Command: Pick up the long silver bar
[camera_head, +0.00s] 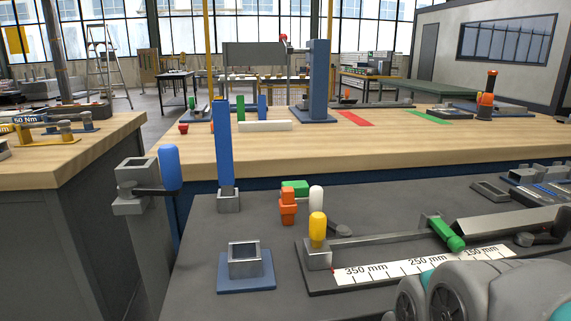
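A long silver-grey bar (505,220) lies at the right, along the back of the measuring fixture (318,281) on the dark grey bench. Its right end runs toward the picture edge, by a dark clamp part (541,238). A thinner grey rail continues left toward a yellow-handled clamp (318,231). A white ruler (425,264) lies in front. Rounded grey and teal links of my arm fill the bottom right corner and hide part of the fixture. My gripper's fingers are not in view.
A tall blue bar (223,140) stands upright in a grey socket. A wooden table (400,139) lies beyond. Small grey trays (491,190) sit at the right.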

